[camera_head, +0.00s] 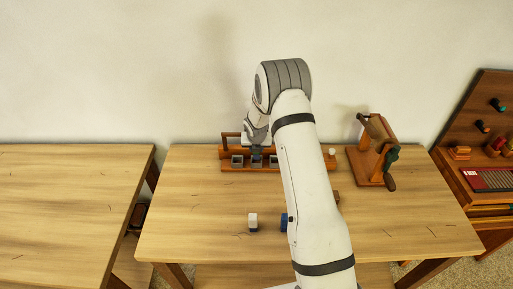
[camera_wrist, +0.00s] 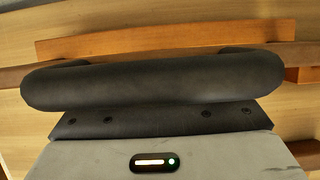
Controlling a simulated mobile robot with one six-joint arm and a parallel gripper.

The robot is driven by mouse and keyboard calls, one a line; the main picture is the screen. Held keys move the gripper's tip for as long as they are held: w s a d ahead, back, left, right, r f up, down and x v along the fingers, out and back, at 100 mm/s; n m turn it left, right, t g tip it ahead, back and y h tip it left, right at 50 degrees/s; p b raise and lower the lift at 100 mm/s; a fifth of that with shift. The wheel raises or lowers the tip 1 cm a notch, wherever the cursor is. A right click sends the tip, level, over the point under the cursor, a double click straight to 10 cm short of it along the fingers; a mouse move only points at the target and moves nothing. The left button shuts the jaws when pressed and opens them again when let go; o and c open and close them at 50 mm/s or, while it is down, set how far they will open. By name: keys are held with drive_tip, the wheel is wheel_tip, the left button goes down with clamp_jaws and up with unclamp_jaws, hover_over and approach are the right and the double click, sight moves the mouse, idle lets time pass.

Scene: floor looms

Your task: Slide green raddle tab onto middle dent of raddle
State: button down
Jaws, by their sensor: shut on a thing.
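The raddle (camera_head: 225,153) is a reddish-brown wooden rack with a handle-like frame at its left end, at the back of the middle table. Grey square openings show along its front. My gripper (camera_head: 257,150) is over its left-centre part, shut on a small dark thing, which I take to be the green raddle tab; its colour is hard to make out. Whether the tab touches a dent cannot be told. In the wrist view, my dark gripper body (camera_wrist: 150,80) hides the fingertips and tab, with the raddle's wood (camera_wrist: 150,38) behind.
A white block (camera_head: 252,222) and a blue block (camera_head: 284,222) lie on the table (camera_head: 200,215) in front. A small white piece (camera_head: 332,152) is at the raddle's right end. A wooden winder (camera_head: 372,150) stands right of it. My arm hides the raddle's right-centre part.

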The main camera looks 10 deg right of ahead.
drive_tip(key=shift+f, duration=0.15)
drive_tip(key=shift+f+b, duration=0.85)
drive_tip(key=shift+f, duration=0.35)
drive_tip(key=shift+f, duration=0.15)
idle(0.3)
drive_tip(key=c, duration=1.1)
unclamp_jaws()
drive_tip(key=shift+o, duration=0.2)
drive_tip(key=v, duration=0.7)
drive_tip(key=shift+r+b, duration=0.3)
drive_tip(key=shift+b, duration=0.05)
drive_tip(key=shift+s+r, duration=0.1)
drive_tip(key=shift+s, duration=0.05)
